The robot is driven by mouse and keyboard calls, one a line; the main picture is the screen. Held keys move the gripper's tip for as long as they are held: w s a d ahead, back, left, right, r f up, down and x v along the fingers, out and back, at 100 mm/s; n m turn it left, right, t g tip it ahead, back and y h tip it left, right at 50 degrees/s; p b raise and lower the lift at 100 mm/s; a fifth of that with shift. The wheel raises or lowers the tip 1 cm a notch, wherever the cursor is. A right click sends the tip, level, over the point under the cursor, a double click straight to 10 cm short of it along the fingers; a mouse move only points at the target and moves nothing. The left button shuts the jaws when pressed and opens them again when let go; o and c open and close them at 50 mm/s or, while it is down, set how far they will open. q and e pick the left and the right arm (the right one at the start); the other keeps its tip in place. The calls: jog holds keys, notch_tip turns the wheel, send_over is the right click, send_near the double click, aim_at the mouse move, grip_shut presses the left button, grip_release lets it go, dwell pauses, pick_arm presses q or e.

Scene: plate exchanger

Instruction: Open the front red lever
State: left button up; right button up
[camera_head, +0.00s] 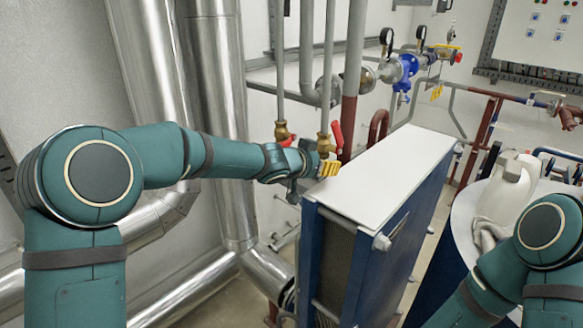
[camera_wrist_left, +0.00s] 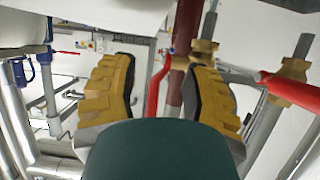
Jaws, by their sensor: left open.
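Two red levers sit on brass valves on thin vertical pipes. In the head view one red lever (camera_head: 337,135) stands upright just above my left gripper (camera_head: 329,168), and the other red lever (camera_head: 287,141) is farther left, partly hidden by my wrist. My left gripper is open, with yellow ridged fingers. In the left wrist view a red lever (camera_wrist_left: 156,86) shows in the gap between the spread fingers (camera_wrist_left: 155,95), beyond them and apparently untouched. Another red lever (camera_wrist_left: 290,92) lies outside the gap at the right. My right gripper is out of the head view.
A blue plate exchanger with a white top (camera_head: 385,175) stands just right of my left gripper. Large silver ducts (camera_head: 215,120) rise behind my left arm. A white jug (camera_head: 507,185) is near my right arm. Pipes with gauges and a blue valve (camera_head: 402,68) are at the back.

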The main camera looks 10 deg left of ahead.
pick_arm(q)
jog(key=p+v, duration=0.2)
jog(key=v, duration=1)
jog(key=shift+s+a+r+p, duration=0.15)
jog(key=shift+s+a+p, duration=0.05)
jog(key=shift+s+p, duration=0.1)
jog(key=s+f+n+g+y+b, duration=0.1)
jog(key=s+f+n+g+b, duration=0.2)
jog(key=f, duration=1.1)
jog(key=s+f+n+g+y+b, duration=0.15)
jog(key=s+f, duration=0.35)
jog(key=f, duration=1)
jog(key=s+a+f+n+g+y+b, duration=0.1)
jog(key=s+f+n+g+b, duration=0.3)
jog(key=s+f, duration=1.4)
jog(key=shift+a+f, duration=0.75)
jog(key=shift+a, duration=0.05)
